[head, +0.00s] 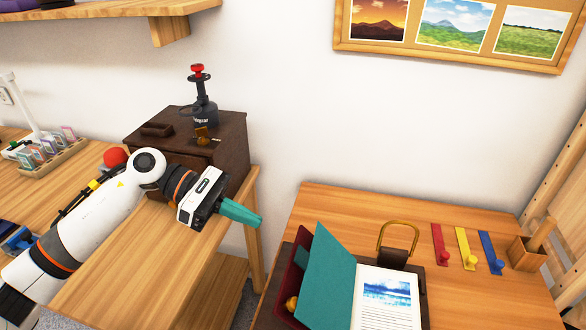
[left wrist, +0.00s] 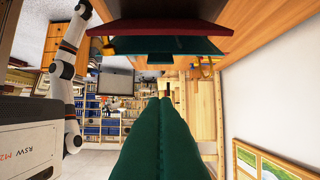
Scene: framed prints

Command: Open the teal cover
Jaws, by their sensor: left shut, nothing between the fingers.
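The teal cover (head: 329,277) stands raised and tilted to the left in the head view. A maroon panel (head: 293,276) stands at its left. To its right, a white page (head: 388,300) with a blue landscape picture and lines of text lies exposed. My left gripper (head: 258,220) is shut and empty, its teal fingers pointing right, apart from the cover, above and left of it. In the left wrist view the closed fingers (left wrist: 162,105) fill the lower middle. The teal cover (left wrist: 125,46) and a maroon edge (left wrist: 170,31) show at the top. My right gripper is out of view.
A brass handle (head: 398,228) stands on a dark block behind the page. Red (head: 439,244), yellow (head: 466,248) and blue (head: 491,252) strips and a wooden box (head: 527,253) are to the right. A dark cabinet (head: 225,140) stands behind my left arm. Bare table lies right of the page.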

